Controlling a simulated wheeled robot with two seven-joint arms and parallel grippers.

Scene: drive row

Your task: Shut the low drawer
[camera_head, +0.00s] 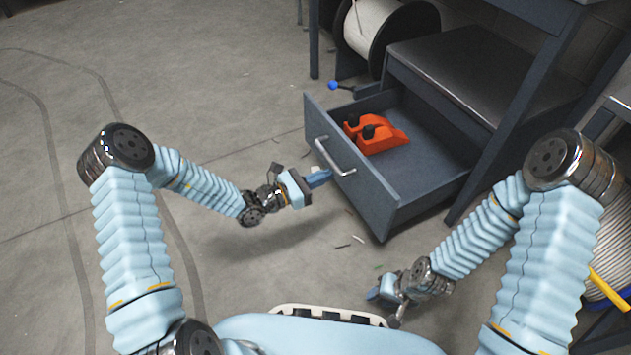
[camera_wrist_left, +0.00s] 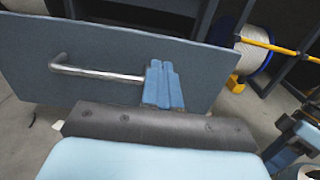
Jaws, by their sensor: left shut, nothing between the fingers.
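The low drawer (camera_head: 352,180) is pulled out of the grey cabinet, with a silver bar handle (camera_head: 334,158) on its front. In the left wrist view the drawer front (camera_wrist_left: 110,40) fills much of the picture, and the handle (camera_wrist_left: 95,73) runs to the left of the fingers. My left gripper (camera_head: 319,178) is shut and empty in front of the drawer, close by the handle; I cannot tell whether it touches. Its closed blue fingers show in the left wrist view (camera_wrist_left: 163,86). My right gripper (camera_head: 373,294) is low over the floor in front of the cabinet; its finger opening is unclear.
An orange-red object (camera_head: 380,140) with black knobs lies inside the drawer. A cable reel (camera_head: 383,25) stands behind, near a lever with a blue knob (camera_head: 333,86). Another reel (camera_head: 612,240) is at the right edge. Small scraps (camera_head: 358,239) lie on the floor; the left floor is clear.

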